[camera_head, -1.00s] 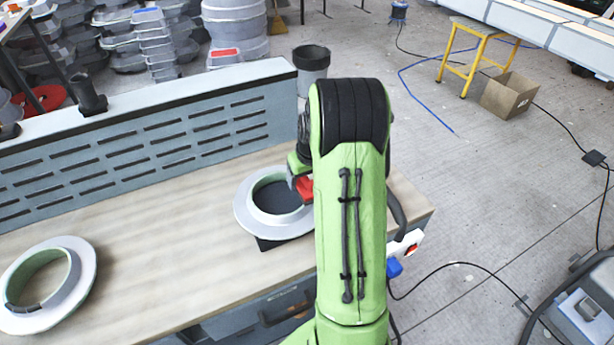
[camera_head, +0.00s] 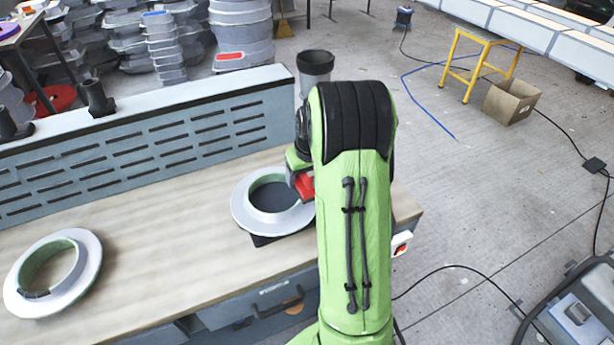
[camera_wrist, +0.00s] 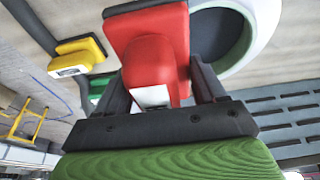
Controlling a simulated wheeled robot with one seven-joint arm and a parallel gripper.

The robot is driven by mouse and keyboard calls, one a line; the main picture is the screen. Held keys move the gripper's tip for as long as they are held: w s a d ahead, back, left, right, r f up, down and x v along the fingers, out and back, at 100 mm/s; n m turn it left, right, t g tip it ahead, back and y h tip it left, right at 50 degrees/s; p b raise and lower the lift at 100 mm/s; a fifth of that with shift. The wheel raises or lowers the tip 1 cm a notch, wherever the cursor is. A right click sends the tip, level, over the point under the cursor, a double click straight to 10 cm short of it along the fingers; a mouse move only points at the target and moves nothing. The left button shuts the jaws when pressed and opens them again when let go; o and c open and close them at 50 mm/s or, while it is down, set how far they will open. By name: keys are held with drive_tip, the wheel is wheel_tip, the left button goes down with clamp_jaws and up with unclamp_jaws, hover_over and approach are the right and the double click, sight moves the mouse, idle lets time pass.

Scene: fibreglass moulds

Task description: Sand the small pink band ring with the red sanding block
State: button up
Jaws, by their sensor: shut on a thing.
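My gripper (camera_wrist: 160,85) is shut on the red sanding block (camera_wrist: 148,50), with a finger on each side of its handle. In the head view the red block (camera_head: 304,187) is at the right rim of a pale ring mould (camera_head: 243,212). I cannot tell whether it touches the rim. This ring lies flat on a dark pad (camera_head: 262,240) and also shows in the wrist view (camera_wrist: 265,25), beside the block. My arm hides its right side. A second pale ring (camera_head: 90,268) with a greenish inner wall lies at the left. No ring looks clearly pink.
The wooden bench (camera_head: 160,235) is clear between the rings. A slotted grey panel (camera_head: 150,145) stands along its back. A yellow block (camera_wrist: 78,57) and a green block (camera_wrist: 100,85) show in the wrist view. A dark bin (camera_head: 315,68) stands behind the panel.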

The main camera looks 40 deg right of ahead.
drive_tip(key=shift+r+p, duration=0.9)
drive_tip(key=shift+r, duration=0.65)
drive_tip(key=shift+f, duration=0.1)
